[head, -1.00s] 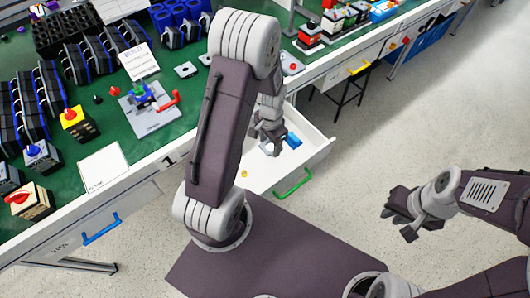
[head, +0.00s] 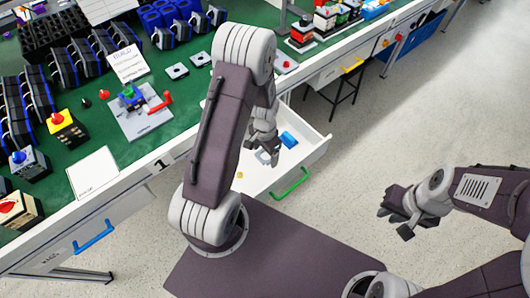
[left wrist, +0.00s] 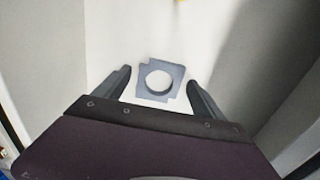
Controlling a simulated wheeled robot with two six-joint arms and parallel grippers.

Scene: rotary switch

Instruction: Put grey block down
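The grey block (left wrist: 160,81), a flat squarish piece with a round hole, lies on the white floor of the open drawer (head: 318,156). In the left wrist view it sits between the fingers of my left gripper (left wrist: 158,88), with a gap on each side. The fingers are apart and do not touch it. In the head view my left gripper (head: 263,157) reaches down into the drawer and partly hides the grey block. My right gripper (head: 395,217) hangs over the floor at the right, fingers apart and empty.
A blue block (head: 289,139) lies in the drawer beside my left gripper. A small yellow piece (head: 240,175) lies nearer the front. The drawer has a green handle (head: 290,185). The green workbench (head: 190,105) holds switches, parts and a grey plate (head: 143,122).

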